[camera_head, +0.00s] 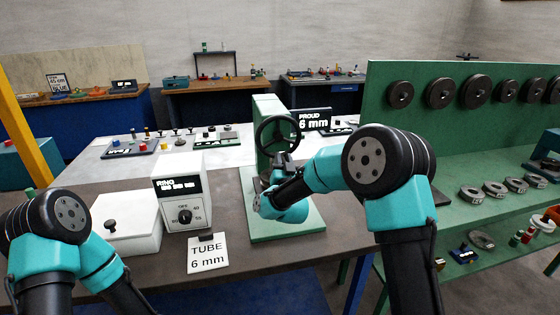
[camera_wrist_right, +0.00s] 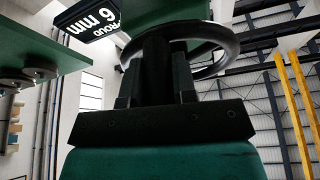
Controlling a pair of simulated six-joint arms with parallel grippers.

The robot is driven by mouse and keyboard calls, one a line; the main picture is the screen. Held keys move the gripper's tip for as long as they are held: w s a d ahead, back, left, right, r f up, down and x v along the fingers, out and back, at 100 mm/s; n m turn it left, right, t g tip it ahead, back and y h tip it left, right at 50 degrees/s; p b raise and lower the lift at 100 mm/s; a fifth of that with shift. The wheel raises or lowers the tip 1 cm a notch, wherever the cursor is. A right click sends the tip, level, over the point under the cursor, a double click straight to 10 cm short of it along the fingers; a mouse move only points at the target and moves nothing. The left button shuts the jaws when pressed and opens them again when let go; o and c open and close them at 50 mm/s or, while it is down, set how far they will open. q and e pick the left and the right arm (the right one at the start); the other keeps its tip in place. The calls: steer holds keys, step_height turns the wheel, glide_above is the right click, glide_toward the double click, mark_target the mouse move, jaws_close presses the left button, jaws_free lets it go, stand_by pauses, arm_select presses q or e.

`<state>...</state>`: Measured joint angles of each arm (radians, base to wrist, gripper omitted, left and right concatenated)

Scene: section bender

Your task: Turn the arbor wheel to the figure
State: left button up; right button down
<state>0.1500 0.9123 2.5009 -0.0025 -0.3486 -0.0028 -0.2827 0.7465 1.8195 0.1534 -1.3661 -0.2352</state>
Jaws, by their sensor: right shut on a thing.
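The arbor wheel (camera_head: 277,117) is a dark handwheel on the green bender (camera_head: 262,108), which stands on a green base plate (camera_head: 262,232). My right gripper (camera_head: 283,162) is at the wheel's lower edge, shut on its black handle. In the right wrist view the dark handle (camera_wrist_right: 157,65) stands between the fingers, with the wheel rim (camera_wrist_right: 228,57) behind it. A dark sign (camera_head: 313,120) behind the wheel reads "PROUD 6 mm". A white card (camera_head: 207,254) in front reads "TUBE 6 mm". My left gripper is out of view; only its arm shows at lower left.
A white box (camera_head: 182,190) with a dial and "RING" display stands left of the bender, beside a lidded white box (camera_head: 127,222). A green rack (camera_head: 460,150) with dark discs and rings stands at right, close to my right arm. Bare bench (camera_head: 150,262) lies in front.

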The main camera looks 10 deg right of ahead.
steer(key=c, duration=0.9)
jaws_free()
steer(key=v, duration=1.7)
steer(key=shift+s, duration=0.15)
steer(key=shift+d+f, duration=0.1)
steer(key=shift+f, duration=0.05)
